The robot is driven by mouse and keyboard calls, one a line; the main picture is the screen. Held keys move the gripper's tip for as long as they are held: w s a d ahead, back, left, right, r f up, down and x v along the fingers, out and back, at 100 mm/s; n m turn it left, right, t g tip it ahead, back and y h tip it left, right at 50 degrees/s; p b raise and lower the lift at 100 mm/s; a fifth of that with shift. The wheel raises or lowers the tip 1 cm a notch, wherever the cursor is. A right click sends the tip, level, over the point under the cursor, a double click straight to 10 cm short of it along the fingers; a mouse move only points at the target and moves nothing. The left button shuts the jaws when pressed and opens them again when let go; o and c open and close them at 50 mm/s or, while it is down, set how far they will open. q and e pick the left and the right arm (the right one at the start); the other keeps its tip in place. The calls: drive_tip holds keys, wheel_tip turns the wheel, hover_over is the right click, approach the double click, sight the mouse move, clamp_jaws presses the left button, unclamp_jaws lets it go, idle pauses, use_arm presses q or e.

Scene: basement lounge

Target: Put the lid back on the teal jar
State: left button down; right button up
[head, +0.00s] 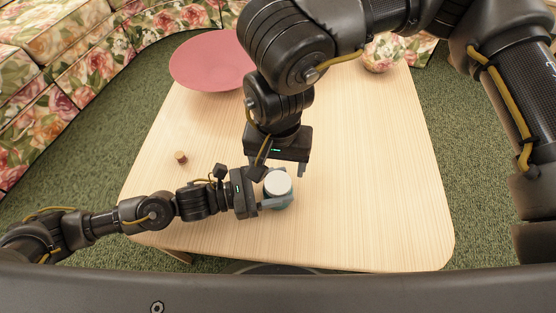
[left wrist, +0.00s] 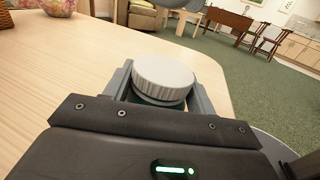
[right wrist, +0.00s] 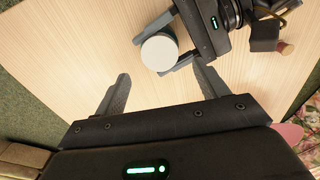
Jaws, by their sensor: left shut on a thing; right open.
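The teal jar (head: 284,204) stands near the front of the wooden table, upright as far as I can see. My left gripper (head: 270,195) is shut on it from the left, one finger on each side, also in the left wrist view (left wrist: 162,88). The white ribbed lid (head: 278,183) is on top of the jar; it also shows in the left wrist view (left wrist: 163,77) and right wrist view (right wrist: 159,53). I cannot tell whether it is fully seated. My right gripper (head: 285,170) is open and empty beside the lid, its fingers apart in the right wrist view (right wrist: 163,76).
A pink bowl (head: 205,60) stands at the table's back left. A small brown cork-like piece (head: 181,157) lies left of the jar. A floral round pot (head: 381,56) is at the back right. The table's right side (head: 385,170) is clear.

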sight(278, 182)
drive_tip(key=r+n, duration=0.1)
drive_tip(key=n, duration=0.1)
drive_tip(key=shift+r+n, duration=0.3)
drive_tip(key=shift+f, duration=4)
drive_tip(key=c, duration=1)
drive_tip(key=m, duration=0.3)
